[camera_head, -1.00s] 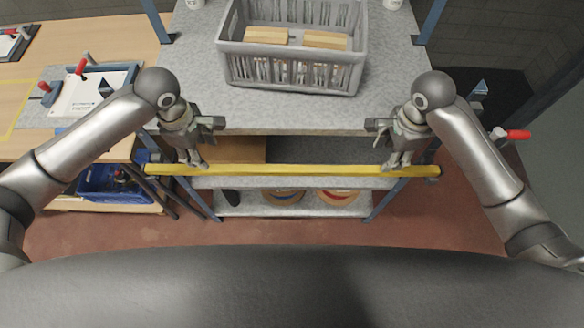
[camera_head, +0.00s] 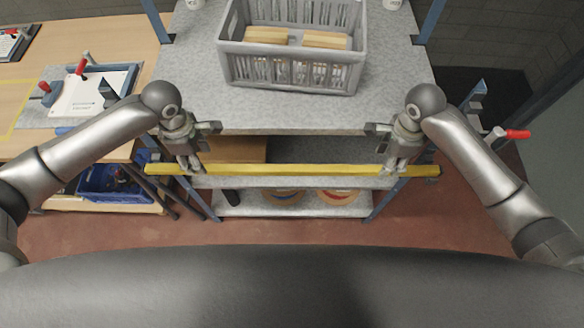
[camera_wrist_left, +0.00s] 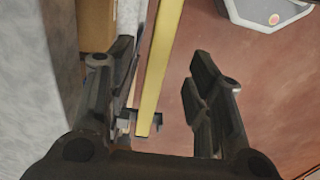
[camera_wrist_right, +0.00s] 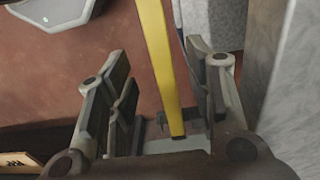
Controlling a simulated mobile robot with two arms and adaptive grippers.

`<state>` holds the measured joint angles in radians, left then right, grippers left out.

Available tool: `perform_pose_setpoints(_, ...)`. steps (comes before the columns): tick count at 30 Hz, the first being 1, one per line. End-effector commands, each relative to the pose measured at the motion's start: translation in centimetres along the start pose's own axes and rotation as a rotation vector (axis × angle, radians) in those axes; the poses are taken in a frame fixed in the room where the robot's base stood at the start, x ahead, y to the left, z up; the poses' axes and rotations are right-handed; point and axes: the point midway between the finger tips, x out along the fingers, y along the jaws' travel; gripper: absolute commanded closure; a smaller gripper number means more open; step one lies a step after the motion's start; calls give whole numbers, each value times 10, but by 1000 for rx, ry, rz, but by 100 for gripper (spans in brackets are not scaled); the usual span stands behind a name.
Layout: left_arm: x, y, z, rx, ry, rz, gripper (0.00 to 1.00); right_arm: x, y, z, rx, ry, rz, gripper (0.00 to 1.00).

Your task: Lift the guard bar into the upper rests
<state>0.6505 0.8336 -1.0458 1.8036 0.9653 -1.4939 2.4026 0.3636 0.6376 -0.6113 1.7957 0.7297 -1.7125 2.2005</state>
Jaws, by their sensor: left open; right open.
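The yellow guard bar (camera_head: 290,169) lies level across the front of the shelf rack, below the top shelf. Its ends sit at dark brackets by the left and right posts. My left gripper (camera_head: 192,166) is open at the bar's left part, and my right gripper (camera_head: 392,166) is open at its right part. In the left wrist view the bar (camera_wrist_left: 165,60) runs between the open fingers, nearer the left finger. In the right wrist view the bar (camera_wrist_right: 160,60) also runs between the fingers, nearer the right one.
A grey crate (camera_head: 290,75) with wooden blocks stands on the top shelf (camera_head: 200,110). A workbench (camera_head: 30,120) is at the left, with a blue bin (camera_head: 115,185) below it. A red handle (camera_head: 518,134) sticks out at the right.

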Motion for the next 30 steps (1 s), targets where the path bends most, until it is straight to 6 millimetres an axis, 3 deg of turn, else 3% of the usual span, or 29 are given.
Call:
perform_pose_setpoints(3,21,0,0,-2,2,-2,53,21,0,0,0,1,2,53)
perform_pose_setpoints(9,44,0,0,0,0,-1,53,44,0,0,0,0,0,53)
perform_pose_setpoints(21,51,0,0,1,0,1,53,51,0,0,-1,0,-1,53)
perform_pose_setpoints(30,51,0,0,0,0,1,89,51,0,0,-1,0,-1,89)
